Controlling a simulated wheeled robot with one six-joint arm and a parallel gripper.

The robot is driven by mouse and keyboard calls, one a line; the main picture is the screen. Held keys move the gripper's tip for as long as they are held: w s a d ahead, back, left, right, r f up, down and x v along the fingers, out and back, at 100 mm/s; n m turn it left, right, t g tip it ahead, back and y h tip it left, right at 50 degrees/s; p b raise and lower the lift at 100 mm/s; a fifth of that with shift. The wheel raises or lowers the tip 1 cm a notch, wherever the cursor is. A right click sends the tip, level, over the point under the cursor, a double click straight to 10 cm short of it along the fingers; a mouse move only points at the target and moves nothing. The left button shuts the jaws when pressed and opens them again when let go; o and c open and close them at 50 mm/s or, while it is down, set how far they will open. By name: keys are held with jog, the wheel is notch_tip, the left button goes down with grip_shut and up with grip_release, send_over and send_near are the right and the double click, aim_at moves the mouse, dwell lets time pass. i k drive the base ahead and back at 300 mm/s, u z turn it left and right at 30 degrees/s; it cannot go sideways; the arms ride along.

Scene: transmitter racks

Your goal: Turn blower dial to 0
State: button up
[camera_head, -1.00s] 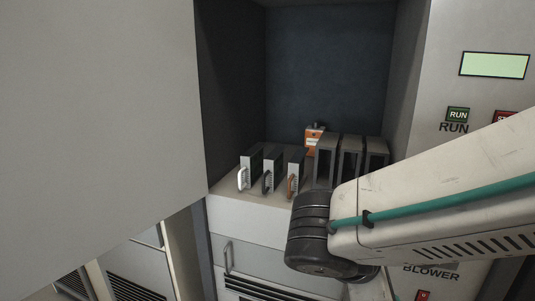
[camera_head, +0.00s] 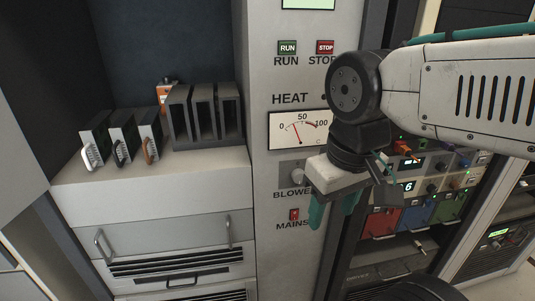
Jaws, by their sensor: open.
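The blower dial (camera_head: 297,175) is a small grey knob on a dark square plate on the grey panel, above the partly covered BLOWER label. Its pointer direction is too small to read. My gripper (camera_head: 333,214) hangs in front of the panel, just right of and below the dial, with its teal fingers pointing down. It is open and nothing shows between the fingers. The gripper's pale body covers the right side of the dial area.
A HEAT meter (camera_head: 298,131) sits above the dial, and a red MAINS switch (camera_head: 294,214) below it. Green RUN (camera_head: 287,47) and red STOP (camera_head: 325,47) buttons are higher up. A shelf (camera_head: 145,182) with several modules is left; a coloured instrument rack (camera_head: 415,213) is right.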

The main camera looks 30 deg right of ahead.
aim_at(296, 175)
jog(key=z, duration=3.4)
jog(key=k, duration=1.8)
jog(key=u, duration=0.6)
